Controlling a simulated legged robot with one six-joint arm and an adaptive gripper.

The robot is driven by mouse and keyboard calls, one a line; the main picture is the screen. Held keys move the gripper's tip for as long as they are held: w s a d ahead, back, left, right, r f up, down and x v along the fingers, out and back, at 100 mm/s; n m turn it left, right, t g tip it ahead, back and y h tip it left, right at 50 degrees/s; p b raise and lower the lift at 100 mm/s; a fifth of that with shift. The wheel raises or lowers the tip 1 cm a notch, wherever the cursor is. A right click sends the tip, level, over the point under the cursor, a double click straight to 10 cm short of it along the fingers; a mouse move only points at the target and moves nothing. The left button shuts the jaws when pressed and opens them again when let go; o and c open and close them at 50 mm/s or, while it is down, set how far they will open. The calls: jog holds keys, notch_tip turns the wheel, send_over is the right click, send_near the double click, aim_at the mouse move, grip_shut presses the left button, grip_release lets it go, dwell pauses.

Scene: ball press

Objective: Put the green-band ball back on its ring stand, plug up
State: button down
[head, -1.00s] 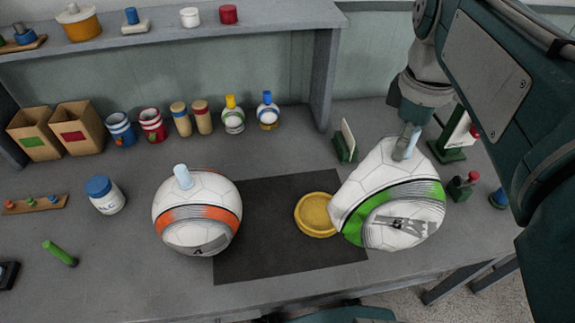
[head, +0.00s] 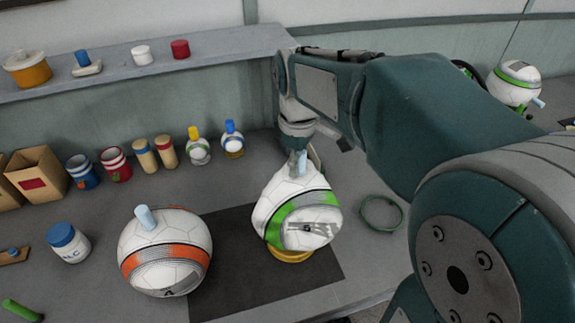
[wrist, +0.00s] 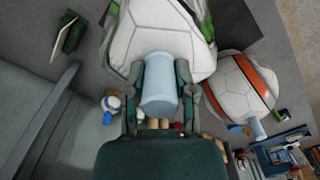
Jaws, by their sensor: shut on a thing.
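The green-band ball (head: 297,212) is white with a green band and looks tapered toward its light-blue plug (head: 301,163). My gripper (head: 300,158) is shut on that plug, which points up, slightly tilted. In the wrist view the plug (wrist: 160,85) sits between both fingers, with the ball (wrist: 165,35) beyond it. The ball is over a yellow round dish (head: 290,256) on the dark mat and hides most of it; I cannot tell whether they touch. A thin green ring (head: 381,197) lies on the bench to the right, empty.
An orange-band ball (head: 165,250) with its plug up stands left of the dark mat (head: 235,290). Another green-banded ball (head: 515,85) is at the far upper right. Small bottles (head: 198,150) and cans line the back wall. Bench around the green ring is clear.

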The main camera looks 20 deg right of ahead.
jog(key=shift+w+f, duration=0.15)
jog(key=shift+f, duration=0.15)
jog(key=f, duration=0.4)
jog(key=shift+w+a, duration=0.2)
jog(key=shift+a, duration=0.15)
jog(key=c, duration=0.5)
grip_release()
jog(key=shift+c, duration=0.2)
jog(key=shift+o, duration=0.6)
jog(key=shift+a, duration=0.25)
jog(key=shift+r, duration=0.15)
